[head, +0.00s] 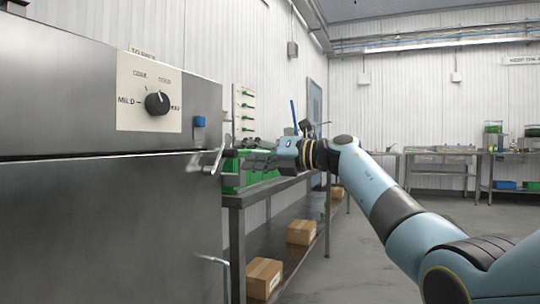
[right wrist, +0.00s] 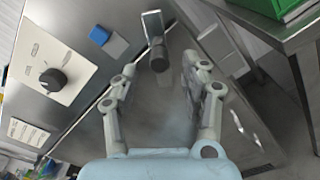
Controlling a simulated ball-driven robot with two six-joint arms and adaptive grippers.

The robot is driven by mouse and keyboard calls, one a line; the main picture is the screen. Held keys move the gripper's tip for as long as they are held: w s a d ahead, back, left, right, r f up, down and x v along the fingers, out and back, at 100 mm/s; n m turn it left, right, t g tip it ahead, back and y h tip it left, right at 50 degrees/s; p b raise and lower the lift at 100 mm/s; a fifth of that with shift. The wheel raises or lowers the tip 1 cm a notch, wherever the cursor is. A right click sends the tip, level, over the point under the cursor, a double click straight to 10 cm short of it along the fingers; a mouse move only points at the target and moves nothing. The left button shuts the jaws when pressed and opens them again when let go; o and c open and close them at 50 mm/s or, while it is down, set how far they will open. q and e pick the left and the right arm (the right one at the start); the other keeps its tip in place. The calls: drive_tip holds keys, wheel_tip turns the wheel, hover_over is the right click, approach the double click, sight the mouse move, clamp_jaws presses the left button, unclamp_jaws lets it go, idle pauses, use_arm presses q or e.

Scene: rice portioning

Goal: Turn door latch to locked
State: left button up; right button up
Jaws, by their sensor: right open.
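The door latch (head: 219,152) is a metal lever at the right edge of the steel cabinet door (head: 110,225), below a blue block (head: 200,121). It stands roughly upright, slightly tilted. In the right wrist view the latch (right wrist: 153,25) shows as a flat metal piece with a dark round part below it, ahead of and roughly between my fingertips. My right gripper (head: 254,156) is open and empty, just right of the latch in the head view; contact cannot be told. My left gripper is out of view.
A dial panel (head: 149,92) sits on the cabinet above the door. A steel table (head: 285,184) with a green crate (head: 229,178) stands close beyond the cabinet, near my right gripper. Cardboard boxes (head: 264,277) lie on its lower shelf. Floor to the right is open.

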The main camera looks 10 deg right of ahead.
drive_tip(key=v, duration=0.8)
